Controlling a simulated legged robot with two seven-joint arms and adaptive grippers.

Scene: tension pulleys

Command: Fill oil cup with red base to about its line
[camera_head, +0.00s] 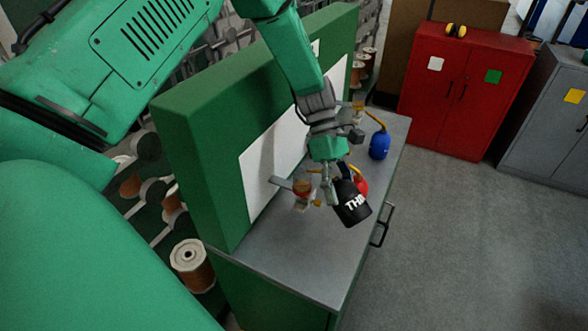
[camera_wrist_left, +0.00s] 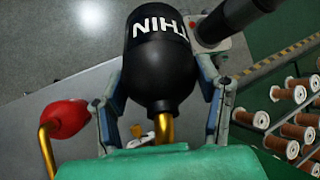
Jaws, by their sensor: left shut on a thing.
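My left gripper (camera_head: 337,190) is shut on a black oil bottle (camera_head: 352,206) with white lettering, held tilted over the grey bench top. In the left wrist view the bottle (camera_wrist_left: 160,55) sits between both fingers (camera_wrist_left: 163,105), its gold spout pointing toward the palm. The oil cup with a red-orange base (camera_head: 303,187) is by the white panel, just left of the gripper. A gold spout end lies close to the cup; I cannot tell whether it is over the opening. The cup's oil level and line are too small to read. My right gripper is out of view.
A red bottle (camera_head: 362,186) stands right behind the black one; it also shows in the left wrist view (camera_wrist_left: 68,118). A blue bottle (camera_head: 380,146) stands at the bench's far end. The green upright panel (camera_head: 190,160) borders the left. The front bench top is clear.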

